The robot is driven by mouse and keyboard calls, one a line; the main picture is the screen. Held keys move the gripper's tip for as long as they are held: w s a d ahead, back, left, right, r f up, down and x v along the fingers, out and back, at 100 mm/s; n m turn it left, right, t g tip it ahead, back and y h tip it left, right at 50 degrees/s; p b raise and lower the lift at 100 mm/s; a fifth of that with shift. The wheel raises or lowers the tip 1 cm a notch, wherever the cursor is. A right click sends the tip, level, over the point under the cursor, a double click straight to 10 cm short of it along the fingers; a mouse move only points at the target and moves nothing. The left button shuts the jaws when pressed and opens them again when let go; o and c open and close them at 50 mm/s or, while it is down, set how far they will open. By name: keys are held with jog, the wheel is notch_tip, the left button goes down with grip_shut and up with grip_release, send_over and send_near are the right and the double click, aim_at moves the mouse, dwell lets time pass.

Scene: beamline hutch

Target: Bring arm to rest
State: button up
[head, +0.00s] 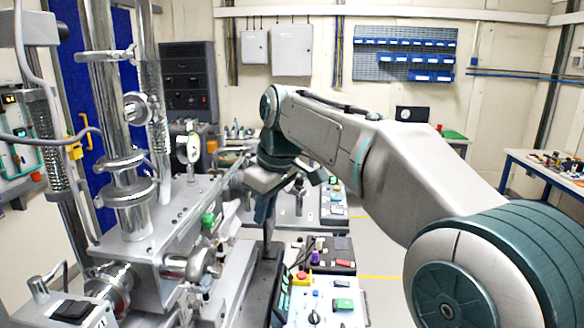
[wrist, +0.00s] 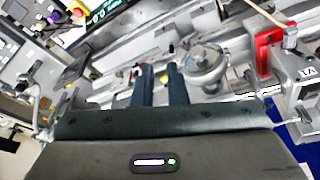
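My arm reaches forward from the lower right of the head view and bends down at the wrist. My gripper (head: 266,222) points down beside the metal beamline assembly (head: 215,195), above the bench front. In the wrist view the two dark blue fingers of my gripper (wrist: 160,68) stand parallel with a narrow gap between them. Nothing shows in the gap except background, so the gripper is partly open and empty. In the head view the fingertips are small, and I cannot tell whether they touch anything.
Control panels with buttons (head: 343,303) lie below my arm. A round metal fitting (wrist: 205,65) and a red bracket (wrist: 265,52) are near the fingers. A tall chrome column (head: 125,180) stands at left. A side table (head: 545,172) is at right; floor between is clear.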

jog(key=s+d+f+m+t+h+b, duration=0.1)
jog(key=s+d+f+m+h, duration=0.1)
jog(key=s+d+f+m, duration=1)
jog(key=s+d+f, duration=0.6)
jog(key=s+d, duration=0.3)
jog(key=shift+s+d+f+t+h, duration=0.15)
jog(key=shift+d+t+h, duration=0.15)
jog(key=shift+d+t, duration=0.1)
